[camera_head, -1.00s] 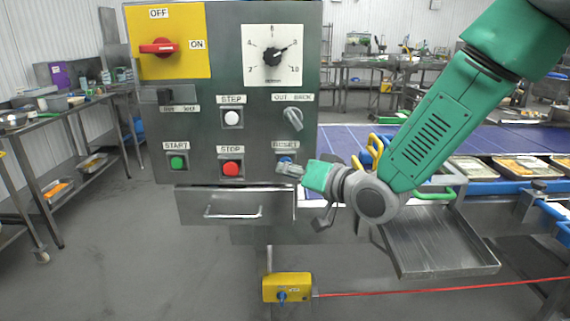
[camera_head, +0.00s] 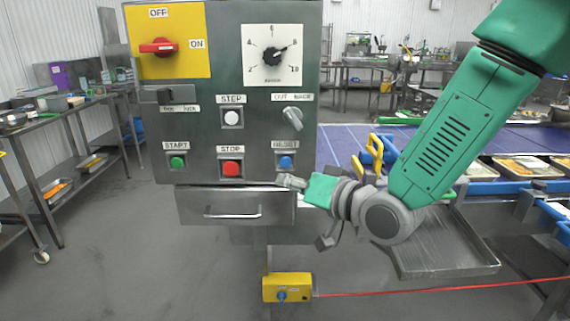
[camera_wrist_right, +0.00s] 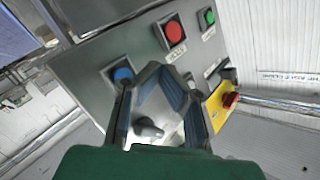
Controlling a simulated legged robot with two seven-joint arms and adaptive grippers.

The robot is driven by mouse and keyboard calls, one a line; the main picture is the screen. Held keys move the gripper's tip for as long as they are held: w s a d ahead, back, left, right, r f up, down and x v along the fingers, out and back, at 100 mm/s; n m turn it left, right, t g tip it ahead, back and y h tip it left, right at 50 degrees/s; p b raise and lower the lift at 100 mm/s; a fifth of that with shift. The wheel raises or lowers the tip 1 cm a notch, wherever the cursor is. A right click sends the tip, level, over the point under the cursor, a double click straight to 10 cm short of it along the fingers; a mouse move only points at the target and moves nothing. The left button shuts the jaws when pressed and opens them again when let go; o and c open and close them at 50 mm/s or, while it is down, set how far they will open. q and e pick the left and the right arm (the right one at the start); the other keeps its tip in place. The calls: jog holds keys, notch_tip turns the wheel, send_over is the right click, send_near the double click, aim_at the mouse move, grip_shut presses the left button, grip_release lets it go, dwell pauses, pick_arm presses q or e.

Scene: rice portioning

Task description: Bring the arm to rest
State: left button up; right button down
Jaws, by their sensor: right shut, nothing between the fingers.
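My right gripper (camera_head: 290,181) is shut and empty, at the end of the green and grey arm. In the head view its fingertips are just below the blue RESET button (camera_head: 286,161) on the control panel (camera_head: 205,105). The wrist view shows the fingers (camera_wrist_right: 160,78) in front of the panel, with the blue button (camera_wrist_right: 123,74) to their left and the red STOP button (camera_wrist_right: 173,28) above them. I cannot tell whether the fingertips touch the panel. My left gripper is not in view.
A drawer with a handle (camera_head: 233,212) is under the panel. A metal tray (camera_head: 440,245) is below the arm, beside the blue conveyor (camera_head: 345,145) with filled trays. A yellow box (camera_head: 287,287) with a red cord is low down. A side table (camera_head: 50,120) is at left.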

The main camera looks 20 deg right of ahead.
dwell(0.3)
jog(key=s+d+f+g+h, duration=0.25)
jog(key=s+f, duration=0.25)
jog(key=f, duration=0.7)
jog(key=s+d+f+g+h, duration=0.25)
jog(key=s+f, duration=0.25)
jog(key=f, duration=0.6)
pick_arm(q)
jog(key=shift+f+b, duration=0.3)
jog(key=shift+b, duration=0.05)
pick_arm(e)
jog(key=s+d+f+g+h, duration=0.1)
jog(key=s+d+f+g, duration=0.1)
jog(key=s+f, duration=0.3)
jog(key=s+d+f+n+g+h, duration=0.1)
jog(key=s+f+g, duration=0.3)
jog(key=s, duration=0.7)
jog(key=s+d+f+n+g+h, duration=0.1)
jog(key=s+d+f+g, duration=0.1)
jog(key=s+d+f, duration=0.2)
jog(key=s+f, duration=0.2)
jog(key=s, duration=0.2)
jog(key=shift+s+f+g, duration=0.25)
jog(key=shift+g, duration=0.15)
jog(key=shift+w, duration=0.15)
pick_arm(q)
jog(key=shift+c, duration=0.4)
